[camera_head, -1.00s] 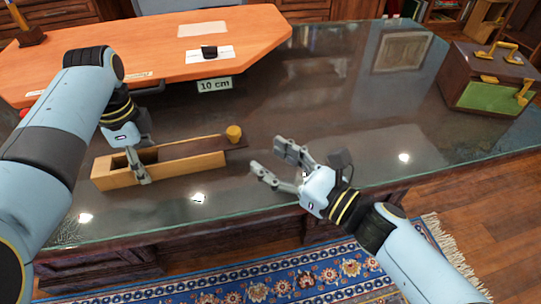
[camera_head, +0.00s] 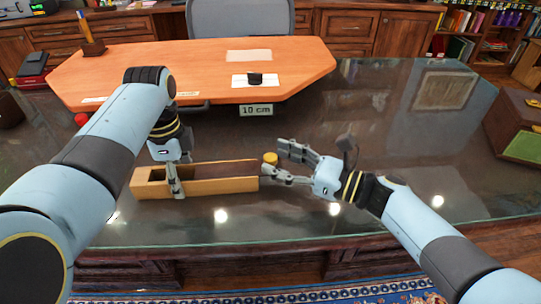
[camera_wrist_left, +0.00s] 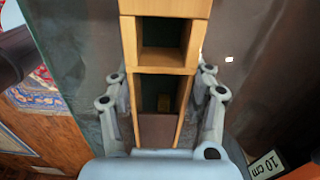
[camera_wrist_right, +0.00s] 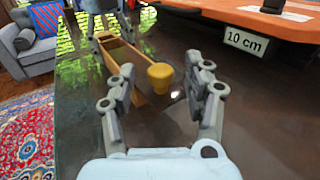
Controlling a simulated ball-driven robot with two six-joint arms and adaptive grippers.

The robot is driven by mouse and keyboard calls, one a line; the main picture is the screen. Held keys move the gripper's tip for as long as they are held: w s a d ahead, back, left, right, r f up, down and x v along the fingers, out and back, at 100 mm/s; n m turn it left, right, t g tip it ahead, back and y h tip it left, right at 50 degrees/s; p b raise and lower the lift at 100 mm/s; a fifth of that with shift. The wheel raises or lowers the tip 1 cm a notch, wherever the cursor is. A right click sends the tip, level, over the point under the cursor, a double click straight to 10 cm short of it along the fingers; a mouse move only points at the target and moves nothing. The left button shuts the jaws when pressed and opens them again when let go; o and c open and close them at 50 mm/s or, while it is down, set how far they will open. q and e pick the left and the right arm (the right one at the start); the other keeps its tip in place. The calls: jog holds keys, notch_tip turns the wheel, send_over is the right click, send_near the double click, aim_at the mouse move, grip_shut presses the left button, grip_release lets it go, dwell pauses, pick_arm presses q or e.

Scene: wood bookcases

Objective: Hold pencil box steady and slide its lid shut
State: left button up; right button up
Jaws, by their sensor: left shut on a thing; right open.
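The pencil box (camera_head: 215,187) is a long, light-wood box on the glass desk top. Its dark brown lid (camera_head: 232,169) covers the right part, and the left end is open. A yellow knob (camera_head: 270,158) stands on the lid's right end and also shows in the right wrist view (camera_wrist_right: 160,78). My left gripper (camera_head: 175,186) is shut across the box near its left end; the left wrist view shows a finger along each side of the box (camera_wrist_left: 165,70). My right gripper (camera_head: 274,158) is open, its fingertips on either side of the knob, with gaps visible.
A raised orange wooden board (camera_head: 200,62) lies behind the box, with a "10 cm" label (camera_head: 256,110) at its front edge. A brown and green case (camera_head: 520,130) stands far right. The glass desk (camera_head: 400,130) is clear between them.

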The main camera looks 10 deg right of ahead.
aim_at(238, 165)
jog(key=shift+x, duration=1.25)
grip_shut()
